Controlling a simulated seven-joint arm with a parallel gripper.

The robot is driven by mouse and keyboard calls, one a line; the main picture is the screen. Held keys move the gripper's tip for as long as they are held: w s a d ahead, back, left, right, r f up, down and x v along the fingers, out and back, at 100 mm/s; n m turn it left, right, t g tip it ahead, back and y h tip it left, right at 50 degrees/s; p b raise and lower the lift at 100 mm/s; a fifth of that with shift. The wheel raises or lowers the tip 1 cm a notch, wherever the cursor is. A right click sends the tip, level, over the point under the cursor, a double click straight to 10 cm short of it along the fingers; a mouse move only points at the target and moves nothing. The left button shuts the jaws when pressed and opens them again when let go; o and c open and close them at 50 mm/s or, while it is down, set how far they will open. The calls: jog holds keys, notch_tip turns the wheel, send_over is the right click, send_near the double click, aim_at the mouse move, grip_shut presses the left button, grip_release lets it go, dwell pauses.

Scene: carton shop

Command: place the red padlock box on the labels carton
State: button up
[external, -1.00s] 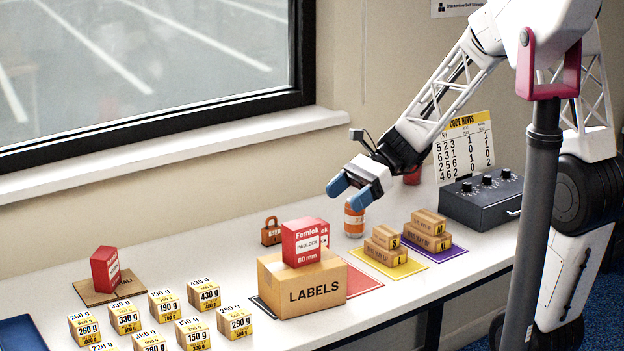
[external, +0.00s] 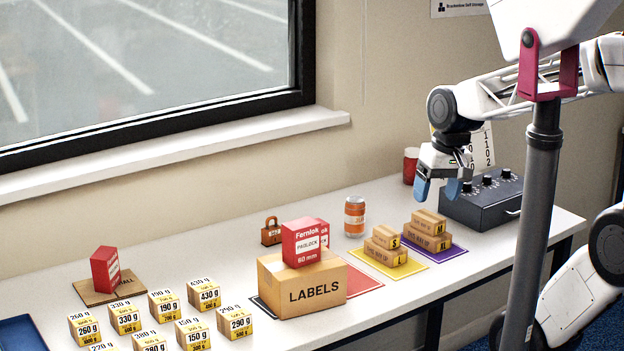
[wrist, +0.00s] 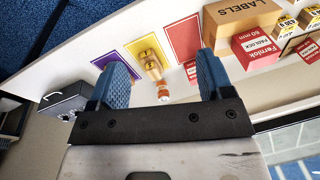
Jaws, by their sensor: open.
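A red Fernlok padlock box (external: 304,243) sits upright on top of the labels carton (external: 315,291). Both also show in the wrist view, the box (wrist: 257,48) beside the lettered carton (wrist: 236,22). Part of another red face shows behind the box's right edge; the wrist view shows a small red box (wrist: 191,70) near the red mat. Another red box (external: 105,269) stands on a brown board at the left. My gripper (external: 437,190) is open and empty, pointing down, well right of the carton. Its spread fingers (wrist: 160,78) show in the wrist view with nothing between them.
Small brown cartons stand on a yellow mat (external: 414,270) and a purple mat (external: 455,250). An orange can (external: 355,217) and a brown padlock (external: 271,232) stand behind. A dark control box (external: 484,203) is near my gripper. Several weight-marked boxes fill the front left.

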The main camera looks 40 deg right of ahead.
jog(key=shift+s+d+r+n+t+h, duration=0.25)
jog(key=shift+s+d+r+n+h, duration=0.1)
jog(key=shift+s+d+n, duration=0.15)
jog(key=shift+s+d+r+n+t+h, duration=0.25)
jog(key=shift+s+d+n+h, duration=0.15)
jog(key=shift+n, duration=0.1)
